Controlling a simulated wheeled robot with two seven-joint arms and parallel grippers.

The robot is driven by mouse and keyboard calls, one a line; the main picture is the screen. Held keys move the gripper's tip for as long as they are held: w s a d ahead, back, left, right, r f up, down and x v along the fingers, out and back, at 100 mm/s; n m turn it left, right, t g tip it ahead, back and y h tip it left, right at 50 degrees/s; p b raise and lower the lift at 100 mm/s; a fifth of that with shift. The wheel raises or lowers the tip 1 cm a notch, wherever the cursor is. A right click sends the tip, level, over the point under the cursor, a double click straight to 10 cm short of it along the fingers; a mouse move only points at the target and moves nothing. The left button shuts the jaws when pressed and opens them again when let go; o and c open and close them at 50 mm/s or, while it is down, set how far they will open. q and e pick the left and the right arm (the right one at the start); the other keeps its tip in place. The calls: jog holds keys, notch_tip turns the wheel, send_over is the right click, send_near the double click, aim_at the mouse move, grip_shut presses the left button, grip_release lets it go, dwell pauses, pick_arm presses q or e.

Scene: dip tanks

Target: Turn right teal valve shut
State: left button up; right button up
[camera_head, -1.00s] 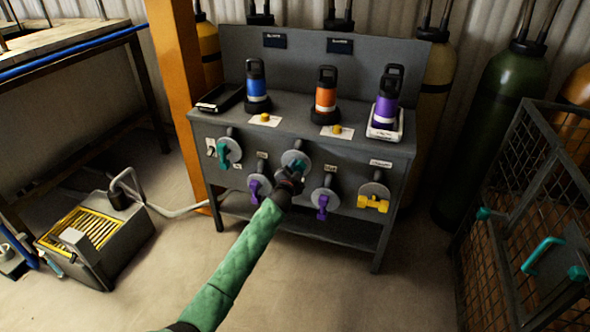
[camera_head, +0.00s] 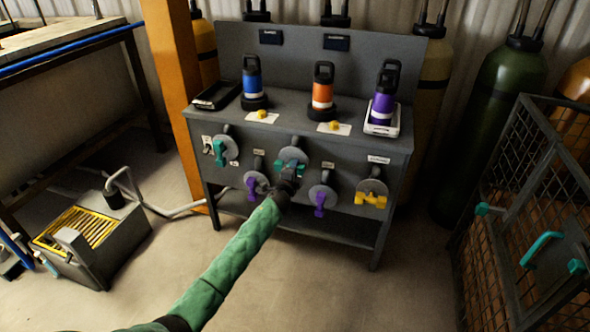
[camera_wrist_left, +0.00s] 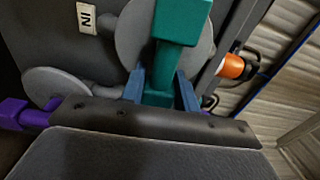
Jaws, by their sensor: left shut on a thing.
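The right teal valve (camera_head: 291,164) is in the middle of the upper row on the front of the grey bench. Its teal handle also fills the top centre of the left wrist view (camera_wrist_left: 181,22), in front of a round grey disc. My left gripper (camera_head: 287,178) reaches it from the front and is shut on the handle. In the left wrist view the blue fingers (camera_wrist_left: 160,90) stand on both sides of the teal bar. The gripper partly hides the handle in the head view, so its exact angle is hard to read. My right gripper is not in view.
The left teal valve (camera_head: 219,150), two purple valves (camera_head: 251,189) (camera_head: 320,200) and a yellow valve (camera_head: 371,198) sit close around on the same panel. Blue, orange and purple bottles stand on the bench top (camera_head: 290,135). A wire cage (camera_head: 520,210) stands at right.

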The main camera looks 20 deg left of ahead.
pick_arm(q)
jog(key=shift+d+f, duration=0.25)
jog(key=o, duration=0.7)
jog(key=shift+o, duration=0.2)
jog(key=shift+r, duration=0.1)
